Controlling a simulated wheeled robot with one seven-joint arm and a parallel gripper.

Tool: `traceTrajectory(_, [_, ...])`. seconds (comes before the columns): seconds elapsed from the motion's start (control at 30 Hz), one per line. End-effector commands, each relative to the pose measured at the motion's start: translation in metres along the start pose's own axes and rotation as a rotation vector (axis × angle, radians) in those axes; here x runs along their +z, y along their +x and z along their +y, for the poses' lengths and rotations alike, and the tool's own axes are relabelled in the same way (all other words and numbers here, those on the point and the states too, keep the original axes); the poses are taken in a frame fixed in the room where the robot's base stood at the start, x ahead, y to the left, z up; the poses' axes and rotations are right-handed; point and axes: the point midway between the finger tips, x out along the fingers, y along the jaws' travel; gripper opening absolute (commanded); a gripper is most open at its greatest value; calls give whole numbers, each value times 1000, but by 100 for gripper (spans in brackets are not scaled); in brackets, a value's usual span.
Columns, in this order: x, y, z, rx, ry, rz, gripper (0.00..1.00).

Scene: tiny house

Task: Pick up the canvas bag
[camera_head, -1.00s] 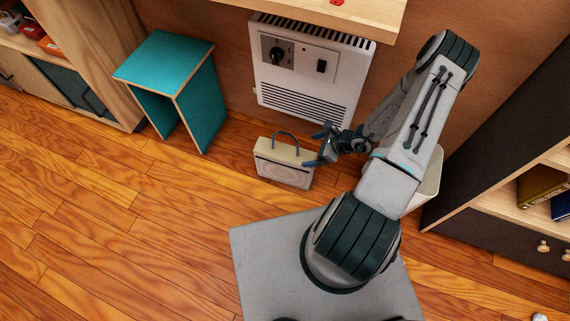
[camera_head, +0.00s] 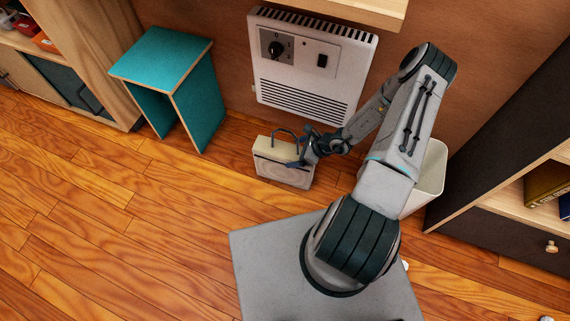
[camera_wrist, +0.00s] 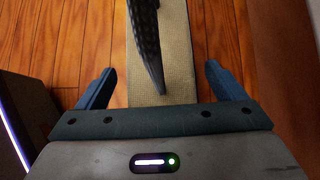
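The canvas bag (camera_head: 283,172) is a small cream bag with a dark handle loop. It stands upright on the wooden floor in front of the wall heater. My gripper (camera_head: 298,150) is at the bag's upper right side in the head view. In the wrist view my gripper (camera_wrist: 164,88) is open, with one blue finger on each side of the bag's tan top (camera_wrist: 165,60). The dark handle (camera_wrist: 147,45) rises between the fingers. I cannot tell whether a finger touches the bag.
A white heater (camera_head: 311,68) hangs on the wall behind the bag. A teal stool (camera_head: 165,55) stands to the left. A white bin (camera_head: 431,170) is behind my arm, and a dark shelf (camera_head: 480,190) is at the right. The floor left of the bag is clear.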

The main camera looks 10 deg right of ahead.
Motion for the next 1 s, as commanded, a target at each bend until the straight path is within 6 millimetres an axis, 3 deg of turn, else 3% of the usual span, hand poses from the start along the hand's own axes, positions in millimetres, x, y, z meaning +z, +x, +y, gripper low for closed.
traceTrajectory(0.03, [0, 0, 0, 0, 0, 0, 75])
traceTrajectory(0.23, [0, 0, 0, 0, 0, 0, 21])
traceTrajectory(0.57, [3, -3, 0, -1, -1, -1, 21])
traceTrajectory(1.0, [31, -30, -1, -1, -3, -2, 21])
